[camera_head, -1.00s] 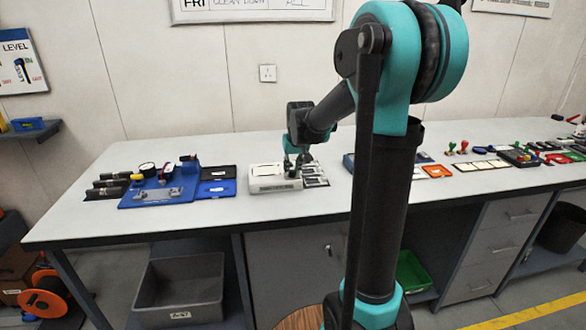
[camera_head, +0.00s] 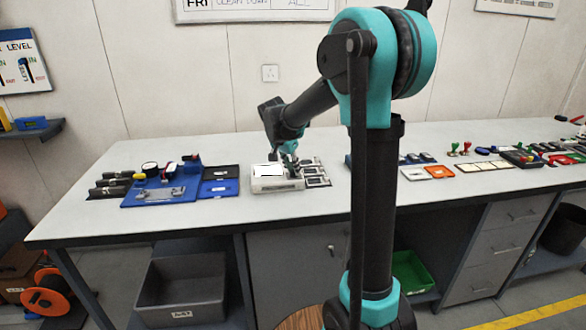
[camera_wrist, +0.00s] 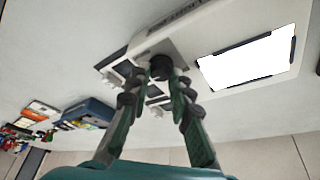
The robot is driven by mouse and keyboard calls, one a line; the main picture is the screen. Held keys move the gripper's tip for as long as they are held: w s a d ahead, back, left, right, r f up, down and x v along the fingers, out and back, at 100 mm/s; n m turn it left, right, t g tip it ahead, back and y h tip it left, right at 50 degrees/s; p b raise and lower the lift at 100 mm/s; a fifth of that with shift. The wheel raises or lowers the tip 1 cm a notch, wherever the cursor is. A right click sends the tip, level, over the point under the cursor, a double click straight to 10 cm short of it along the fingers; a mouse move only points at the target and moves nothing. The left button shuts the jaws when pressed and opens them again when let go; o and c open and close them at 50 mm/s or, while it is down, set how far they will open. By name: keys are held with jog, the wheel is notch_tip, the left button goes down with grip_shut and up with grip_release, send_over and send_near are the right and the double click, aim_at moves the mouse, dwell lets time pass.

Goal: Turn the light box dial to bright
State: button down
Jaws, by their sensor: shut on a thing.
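The light box (camera_head: 276,184) is a pale, low box on the bench, with a bright white panel that also shows in the wrist view (camera_wrist: 248,62). Its dark round dial (camera_wrist: 161,67) sits beside the panel. My gripper (camera_wrist: 162,76) is at the dial with one finger on each side and is shut on it. In the head view my gripper (camera_head: 291,166) comes down over the right side of the light box. The dial is hidden there, and I cannot read its setting.
Small framed plates (camera_head: 316,176) lie just right of the light box. A blue fixture (camera_head: 160,194) stands to its left. An orange-framed tile (camera_head: 438,172) and several stamps lie farther right. Bare bench shows in front of the light box.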

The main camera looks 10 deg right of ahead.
jog(key=shift+m+g, duration=0.3)
jog(key=shift+m, duration=0.5)
jog(key=c, duration=1.4)
grip_release()
jog(key=shift+o, duration=0.2)
jog(key=v, duration=1.2)
jog(key=shift+a, duration=0.2)
